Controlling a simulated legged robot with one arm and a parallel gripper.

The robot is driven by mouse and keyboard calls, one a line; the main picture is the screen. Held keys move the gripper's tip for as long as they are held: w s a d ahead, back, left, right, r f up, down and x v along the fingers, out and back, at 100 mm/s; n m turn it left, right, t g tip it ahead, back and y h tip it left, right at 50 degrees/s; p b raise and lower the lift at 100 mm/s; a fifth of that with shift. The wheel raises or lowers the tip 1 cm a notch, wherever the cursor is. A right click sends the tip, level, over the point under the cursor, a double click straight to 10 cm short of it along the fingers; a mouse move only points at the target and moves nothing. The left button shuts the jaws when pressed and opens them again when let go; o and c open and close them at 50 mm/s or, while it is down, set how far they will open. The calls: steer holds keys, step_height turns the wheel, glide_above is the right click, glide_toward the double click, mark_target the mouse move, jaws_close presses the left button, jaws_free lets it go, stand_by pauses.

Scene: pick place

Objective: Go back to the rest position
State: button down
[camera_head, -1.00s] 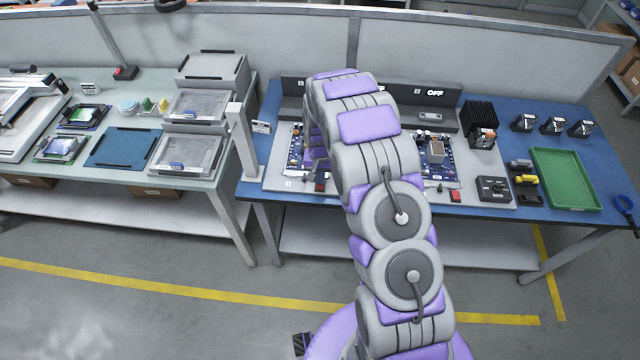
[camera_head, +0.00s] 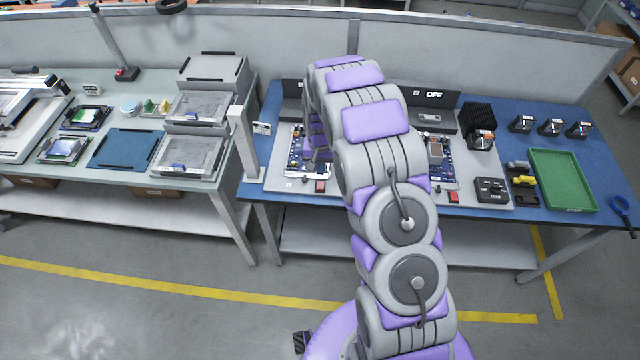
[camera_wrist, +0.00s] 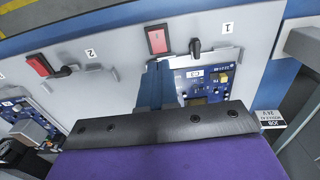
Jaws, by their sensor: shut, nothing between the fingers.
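My arm arches over the blue workbench (camera_head: 590,160) in the head view. My gripper hangs below the arm's far end and is mostly hidden by it there. In the wrist view my gripper (camera_wrist: 160,84) shows as narrow blue fingers, close together with nothing between them, over the grey fixture plate (camera_wrist: 115,45). A blue circuit board (camera_wrist: 222,78) at station 1 lies just right of the fingers, partly hidden by the gripper's dark bar. Whether the fingers touch anything below cannot be told.
A second circuit board (camera_head: 442,172) lies right of my arm. A black heat sink (camera_head: 477,118), a control box (camera_head: 490,190) and a green tray (camera_head: 562,180) stand farther right. A grey post (camera_head: 242,140) stands at the bench's left edge. The floor in front is clear.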

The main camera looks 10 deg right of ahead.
steer(key=shift+r, duration=0.65)
steer(key=s+r+n, duration=0.1)
steer(key=s+r, duration=1.5)
steer(key=r, duration=0.3)
steer(key=s+r+n+g, duration=0.1)
steer(key=s+r, duration=0.2)
steer(key=s, duration=1)
steer(key=s+r+n, duration=0.1)
steer(key=s+r, duration=0.3)
steer(key=s, duration=0.9)
steer(key=shift+r+n+g, duration=0.2)
steer(key=shift+n+g, duration=0.1)
steer(key=shift+g, duration=0.1)
steer(key=shift+d, duration=0.15)
